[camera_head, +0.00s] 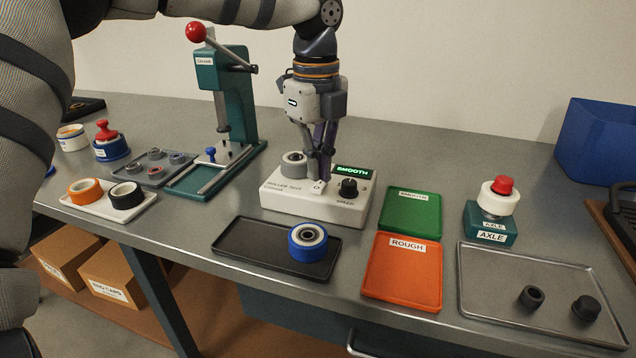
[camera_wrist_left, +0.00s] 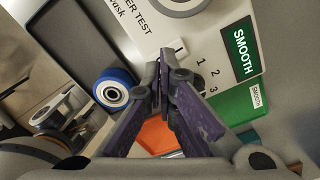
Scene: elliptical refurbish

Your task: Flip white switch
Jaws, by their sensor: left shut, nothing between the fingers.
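The white roller test box (camera_head: 280,203) stands on the bench, with a grey roller (camera_head: 293,164) on its left and a green display (camera_head: 352,172) reading SMOOTH. The small white switch (camera_head: 318,187) is on its top, left of the black speed knob (camera_head: 348,188). My left gripper (camera_head: 325,180) points down, shut and empty, with its fingertips right at the switch; whether they touch it I cannot tell. In the left wrist view the fingertips (camera_wrist_left: 166,78) are together beside the white switch (camera_wrist_left: 180,48) and the numbers 1, 2, 3. My right gripper is not in view.
A black tray (camera_head: 245,262) with a blue-rimmed roller (camera_head: 307,243) lies in front of the box. Green (camera_head: 412,218) and orange (camera_head: 400,285) trays are to its right. A teal press (camera_head: 238,95) stands left. A red-topped axle stand (camera_head: 490,222) is at right.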

